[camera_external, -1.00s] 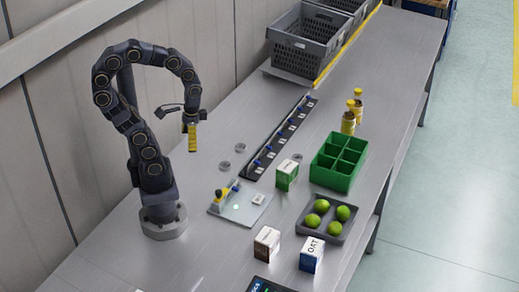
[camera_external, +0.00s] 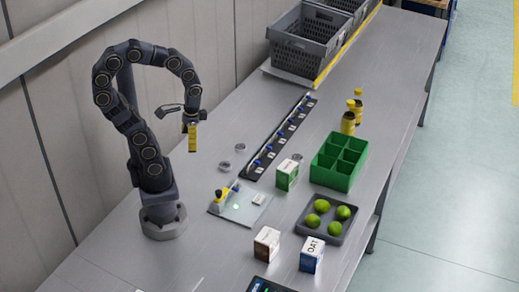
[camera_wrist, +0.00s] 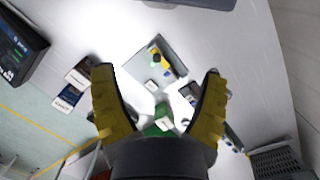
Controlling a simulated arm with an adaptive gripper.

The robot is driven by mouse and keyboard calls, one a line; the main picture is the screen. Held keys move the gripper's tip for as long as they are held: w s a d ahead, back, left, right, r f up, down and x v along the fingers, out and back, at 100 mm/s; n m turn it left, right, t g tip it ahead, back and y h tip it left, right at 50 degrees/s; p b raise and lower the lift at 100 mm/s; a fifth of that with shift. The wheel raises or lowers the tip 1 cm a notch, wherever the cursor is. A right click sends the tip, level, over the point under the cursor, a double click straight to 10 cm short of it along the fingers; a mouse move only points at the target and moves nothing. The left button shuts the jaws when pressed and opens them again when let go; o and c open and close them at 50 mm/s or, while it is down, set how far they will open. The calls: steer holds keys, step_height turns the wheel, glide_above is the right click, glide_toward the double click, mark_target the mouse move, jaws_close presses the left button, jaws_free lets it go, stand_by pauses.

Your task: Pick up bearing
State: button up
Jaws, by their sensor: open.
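Two small round grey metal pieces that look like bearings lie on the bench in the external view, one farther back (camera_external: 239,147) and one nearer (camera_external: 224,165). They are too small to make out in detail. I cannot pick them out with certainty in the wrist view. My gripper (camera_external: 192,137) hangs pointing down above the bench, left of both pieces and apart from them. In the wrist view my gripper (camera_wrist: 157,74) has its yellow fingers spread wide with nothing between them.
A plate with a yellow-and-black item (camera_external: 221,195) lies nearby. A dark rail with blue-tipped parts (camera_external: 283,137), a green-and-white carton (camera_external: 287,175), a green divided bin (camera_external: 339,161), a tray of limes (camera_external: 326,239), two cartons, yellow-capped bottles (camera_external: 348,122) and grey crates (camera_external: 307,44) occupy the bench.

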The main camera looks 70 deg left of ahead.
steer(key=shift+o, duration=0.9)
steer(key=w+n+h, duration=0.1)
steer(key=w+n, duration=0.2)
steer(key=w, duration=1.2)
steer(key=n+t+y, duration=0.1)
steer(key=n+t, duration=0.1)
steer(key=n, duration=1.2)
glide_above(297, 157)
steer(key=f, duration=2.3)
steer(key=shift+s+a, duration=0.3)
steer(key=shift+s, duration=0.05)
steer(key=f, duration=0.7)
steer(key=shift+w+d+f, duration=0.25)
steer(key=shift+w+d, duration=0.05)
steer(key=shift+w, duration=0.1)
steer(key=c, duration=1.2)
